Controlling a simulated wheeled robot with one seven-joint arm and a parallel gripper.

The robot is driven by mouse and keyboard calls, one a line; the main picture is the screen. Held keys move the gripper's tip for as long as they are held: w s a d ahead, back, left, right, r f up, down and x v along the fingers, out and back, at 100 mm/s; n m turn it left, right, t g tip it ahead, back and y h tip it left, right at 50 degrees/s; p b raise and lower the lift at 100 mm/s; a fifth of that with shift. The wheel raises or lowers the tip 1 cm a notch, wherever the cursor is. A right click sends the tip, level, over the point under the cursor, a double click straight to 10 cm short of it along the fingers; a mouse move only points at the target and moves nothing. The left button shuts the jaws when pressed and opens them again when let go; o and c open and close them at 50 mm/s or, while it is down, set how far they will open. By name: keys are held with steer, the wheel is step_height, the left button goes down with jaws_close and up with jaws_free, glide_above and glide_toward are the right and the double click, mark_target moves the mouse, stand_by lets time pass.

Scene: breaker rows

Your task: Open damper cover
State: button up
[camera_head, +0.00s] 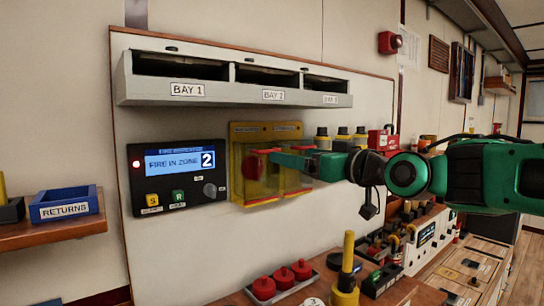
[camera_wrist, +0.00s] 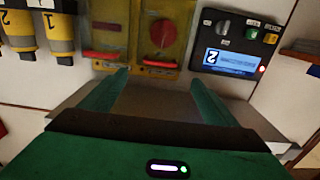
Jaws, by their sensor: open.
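Two clear yellow covers with red lower edges hang side by side on a yellow plate (camera_head: 270,130) on the wall panel. Both look lowered. The left cover (camera_head: 246,190) has a red round knob behind it; in the wrist view this cover (camera_wrist: 182,28) is on the right. The other cover (camera_head: 292,183) is partly hidden by my gripper in the head view and shows at upper left in the wrist view (camera_wrist: 100,35). My gripper (camera_head: 277,160) is open and empty in front of the covers. In the wrist view its fingers (camera_wrist: 158,78) are apart. Contact cannot be told. The plate labels are too small to read.
A fire panel (camera_head: 180,176) reading "FIRE IN ZONE 2" is left of the covers. A shelf (camera_head: 225,92) with bays juts out above. Yellow-banded cylinders (camera_head: 342,138) stand right. Below, a desk holds red knobs (camera_head: 283,279) and an upright yellow handle (camera_head: 347,262).

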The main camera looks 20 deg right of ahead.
glide_above(261, 171)
steer(key=d+v, duration=0.1)
steer(key=v, duration=0.4)
steer(key=shift+a+f, duration=0.1)
steer(key=shift+c, duration=0.6)
steer(key=c, duration=1)
steer(key=shift+a, duration=0.15)
steer(key=c, duration=0.4)
steer(key=shift+o, duration=0.2)
